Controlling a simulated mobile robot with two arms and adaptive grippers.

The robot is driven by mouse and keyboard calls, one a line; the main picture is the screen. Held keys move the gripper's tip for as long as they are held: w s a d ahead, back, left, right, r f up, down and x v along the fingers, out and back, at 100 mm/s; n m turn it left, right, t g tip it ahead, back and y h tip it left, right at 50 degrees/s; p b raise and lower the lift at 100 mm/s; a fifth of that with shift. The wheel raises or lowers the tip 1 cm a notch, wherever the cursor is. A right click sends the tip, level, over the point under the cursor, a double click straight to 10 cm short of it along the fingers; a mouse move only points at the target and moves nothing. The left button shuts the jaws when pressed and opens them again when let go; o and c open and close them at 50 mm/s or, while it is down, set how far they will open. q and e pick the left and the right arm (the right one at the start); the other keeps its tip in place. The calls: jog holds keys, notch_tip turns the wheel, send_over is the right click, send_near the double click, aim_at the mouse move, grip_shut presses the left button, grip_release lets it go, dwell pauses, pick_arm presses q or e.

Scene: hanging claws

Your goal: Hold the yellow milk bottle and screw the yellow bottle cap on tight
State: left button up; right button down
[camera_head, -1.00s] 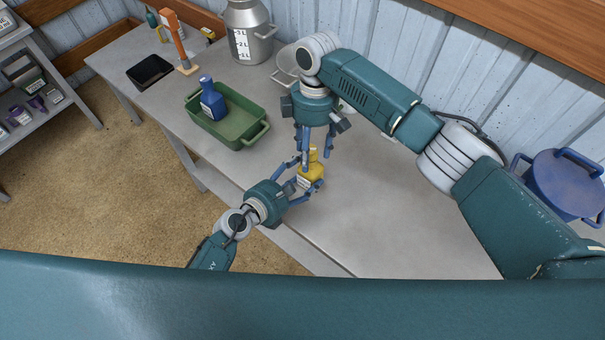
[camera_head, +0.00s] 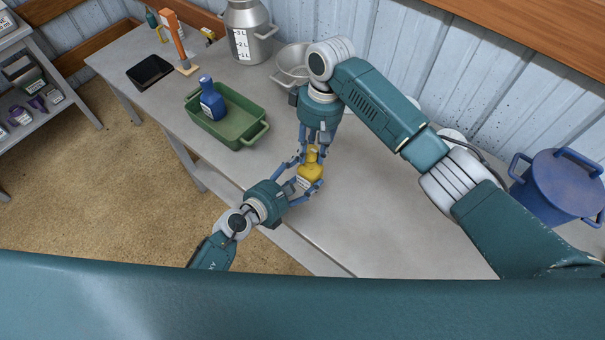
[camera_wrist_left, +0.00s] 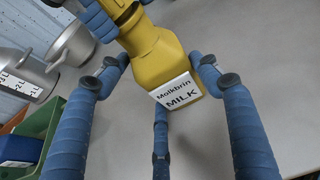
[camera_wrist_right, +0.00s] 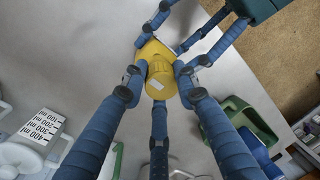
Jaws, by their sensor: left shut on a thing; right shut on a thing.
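The yellow milk bottle (camera_head: 309,172) is above the table's front part in the head view. My left gripper (camera_head: 305,186) is shut around its body from the front left. Its MILK label (camera_wrist_left: 177,92) faces the left wrist camera. My right gripper (camera_head: 314,147) comes down from above, its fingers shut around the yellow cap (camera_wrist_right: 160,77) at the bottle's top. In the left wrist view, the right fingers (camera_wrist_left: 95,14) partly hide the bottle's top. I cannot tell whether the cap sits fully down on the neck.
A green tray (camera_head: 258,132) holding a blue bottle (camera_head: 212,100) stands to the left. Behind are a metal milk can (camera_head: 249,35) and a metal pot (camera_head: 291,62). A blue pot (camera_head: 562,180) stands at right. The table (camera_head: 390,215) is clear right of the bottle.

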jog(key=m, duration=0.3)
jog(key=shift+s+a+f+m, duration=0.2)
jog(key=shift+s+a+m, duration=0.1)
jog(key=shift+m, duration=0.1)
jog(key=shift+s+m+t, duration=0.15)
jog(key=shift+m+t, duration=0.15)
jog(key=shift+m, duration=0.4)
jog(key=m, duration=0.5)
jog(key=shift+s+a+m+t, duration=0.1)
jog(key=shift+a+m+t, duration=0.1)
jog(key=shift+m+t, duration=0.15)
jog(key=m, duration=0.4)
jog(key=shift+m+t, duration=0.25)
jog(key=shift+t, duration=0.1)
